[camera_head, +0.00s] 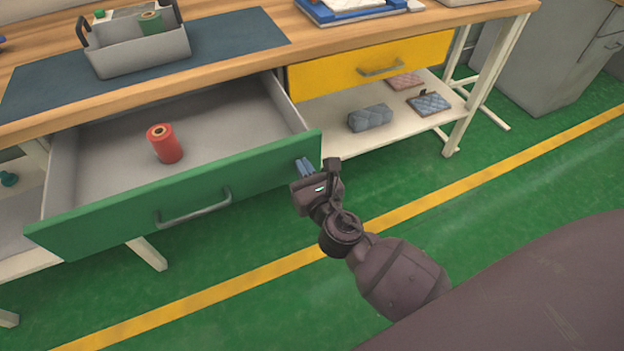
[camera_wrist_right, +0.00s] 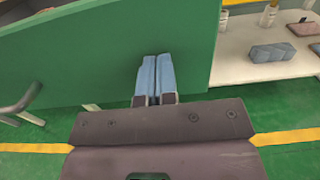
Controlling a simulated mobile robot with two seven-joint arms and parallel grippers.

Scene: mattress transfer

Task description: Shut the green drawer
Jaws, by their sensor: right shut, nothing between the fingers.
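The green drawer (camera_head: 110,217) stands pulled out from the workbench, with its grey inside showing. Its grey bar handle (camera_head: 195,208) is on the front, left of my right gripper. A red spool (camera_head: 164,144) stands upright in the drawer. My right gripper (camera_head: 304,167) is shut and empty, with its blue fingertips at the right end of the green front. In the right wrist view the shut fingers (camera_wrist_right: 154,80) point at the green front (camera_wrist_right: 110,50); I cannot tell for sure whether they touch it. The left gripper is not in view.
The wooden bench top (camera_head: 230,60) carries a grey tote (camera_head: 140,55) on a dark mat (camera_head: 235,45). A yellow drawer (camera_head: 370,62) at the right is shut. A lower shelf (camera_head: 335,125) holds blue and pink items. The green floor in front is clear.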

